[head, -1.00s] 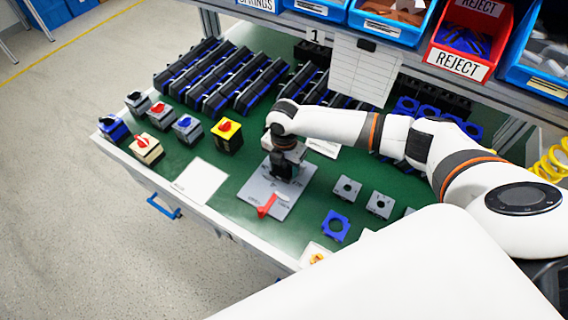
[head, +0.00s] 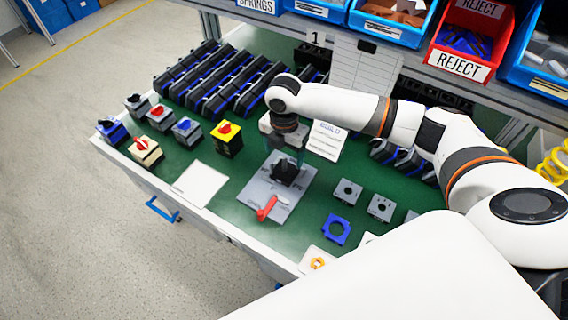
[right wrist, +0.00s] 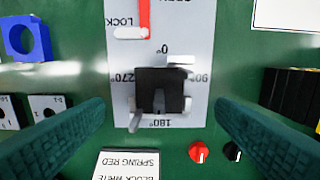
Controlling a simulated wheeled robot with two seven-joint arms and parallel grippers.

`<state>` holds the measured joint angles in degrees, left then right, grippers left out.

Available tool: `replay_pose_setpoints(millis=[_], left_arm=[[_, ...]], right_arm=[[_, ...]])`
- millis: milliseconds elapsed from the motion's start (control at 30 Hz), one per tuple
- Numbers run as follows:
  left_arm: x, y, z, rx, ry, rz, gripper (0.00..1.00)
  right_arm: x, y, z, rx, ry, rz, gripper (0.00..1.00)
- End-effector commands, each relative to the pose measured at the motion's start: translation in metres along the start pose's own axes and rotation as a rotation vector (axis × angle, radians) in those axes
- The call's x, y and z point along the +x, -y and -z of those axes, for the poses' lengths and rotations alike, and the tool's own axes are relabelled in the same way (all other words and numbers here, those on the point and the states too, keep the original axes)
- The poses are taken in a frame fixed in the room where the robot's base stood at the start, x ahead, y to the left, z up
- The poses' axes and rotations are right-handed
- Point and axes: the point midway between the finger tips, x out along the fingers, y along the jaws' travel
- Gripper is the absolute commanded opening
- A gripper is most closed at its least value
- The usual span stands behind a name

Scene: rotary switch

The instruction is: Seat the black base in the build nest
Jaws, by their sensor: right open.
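The black base (head: 284,172) sits on the grey build plate (head: 258,190), at the nest. In the right wrist view the black base (right wrist: 160,90) lies inside the ring of degree marks, between small light grey nest pieces, roughly square to the plate. I cannot tell whether it is fully down. My right gripper (head: 287,152) is just above the base, pointing down. Its two dark fingers stand wide apart, open and empty, with the base between and below them in the right wrist view (right wrist: 160,120). My left gripper is not in view.
A red lever (head: 267,208) lies at the plate's front, by the LOCK mark. Grey square plates (head: 347,191) and a blue square ring (head: 336,230) lie right. Finished switches (head: 227,138) stand left, rows of black-and-blue parts (head: 220,80) behind. A white card (head: 200,183) lies left of the plate.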

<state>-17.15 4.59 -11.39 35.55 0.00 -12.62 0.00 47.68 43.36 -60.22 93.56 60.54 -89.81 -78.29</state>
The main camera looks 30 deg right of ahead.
Motion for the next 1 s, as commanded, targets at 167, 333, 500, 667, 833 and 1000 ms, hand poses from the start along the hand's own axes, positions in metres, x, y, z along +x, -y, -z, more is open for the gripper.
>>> replay_pose_setpoints(millis=[167,333,500,667,833,1000], left_arm=[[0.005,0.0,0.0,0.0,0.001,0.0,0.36],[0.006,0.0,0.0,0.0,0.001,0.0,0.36],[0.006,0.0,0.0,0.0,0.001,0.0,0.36],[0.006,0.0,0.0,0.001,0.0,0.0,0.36],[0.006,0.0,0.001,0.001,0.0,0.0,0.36],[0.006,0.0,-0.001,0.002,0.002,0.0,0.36]], right_arm=[[-0.031,0.001,0.0,0.0,-0.001,0.002,0.79],[-0.045,0.0,0.0,0.001,0.0,0.0,0.79],[-0.048,0.0,0.0,0.0,0.0,-0.001,0.79],[-0.048,0.0,0.0,0.0,0.0,-0.001,0.79],[-0.048,0.0,0.0,0.0,0.0,-0.001,0.79],[-0.048,0.0,0.0,0.0,0.001,-0.001,0.79]])
